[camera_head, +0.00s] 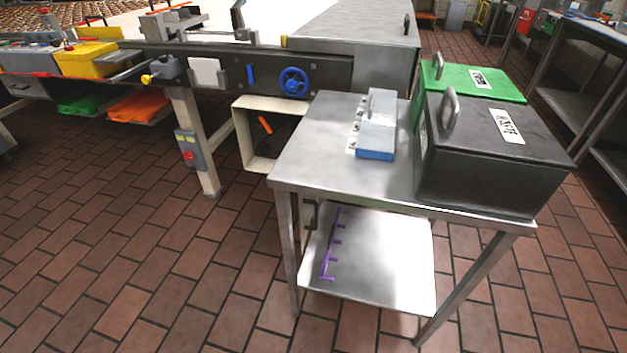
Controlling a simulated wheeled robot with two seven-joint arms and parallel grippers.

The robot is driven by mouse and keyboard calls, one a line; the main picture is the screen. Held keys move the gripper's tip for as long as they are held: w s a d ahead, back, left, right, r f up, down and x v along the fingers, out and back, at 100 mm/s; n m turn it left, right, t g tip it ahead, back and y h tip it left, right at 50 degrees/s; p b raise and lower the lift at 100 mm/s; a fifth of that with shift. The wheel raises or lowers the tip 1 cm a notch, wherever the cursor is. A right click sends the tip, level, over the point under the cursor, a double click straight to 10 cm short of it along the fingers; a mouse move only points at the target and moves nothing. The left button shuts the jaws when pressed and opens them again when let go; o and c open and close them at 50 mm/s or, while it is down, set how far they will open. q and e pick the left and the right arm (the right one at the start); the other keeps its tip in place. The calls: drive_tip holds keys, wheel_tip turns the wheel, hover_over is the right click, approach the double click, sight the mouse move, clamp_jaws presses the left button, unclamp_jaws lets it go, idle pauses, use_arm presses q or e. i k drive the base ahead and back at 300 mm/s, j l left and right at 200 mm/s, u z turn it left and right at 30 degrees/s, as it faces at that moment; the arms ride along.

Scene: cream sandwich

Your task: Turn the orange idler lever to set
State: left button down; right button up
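A small orange lever (264,125) shows inside an open cream-framed box (243,134) under the conveyor machine, left of the steel table. It is tilted, with its upper end to the left. The inside of the box around it is dark, and its mounting and any set mark are too small to tell. Neither of my grippers is in view.
A steel table (320,165) stands in front, bearing a grey-blue block (377,140), a black lidded bin (490,165) and a green bin (470,85). The machine has a blue handwheel (294,81). A post (192,140) carries a red button. Brick floor (130,240) at left is clear.

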sight(261, 118)
drive_tip(key=i+j+z, duration=0.6)
drive_tip(key=j, duration=0.2)
drive_tip(key=i+j+z, duration=0.35)
drive_tip(key=j, duration=0.3)
drive_tip(key=i+j+z, duration=0.2)
drive_tip(key=j, duration=0.2)
drive_tip(key=j+z, duration=0.2)
drive_tip(key=j, duration=0.15)
drive_tip(key=j+z, duration=0.2)
drive_tip(key=j, duration=0.2)
drive_tip(key=i, duration=0.05)
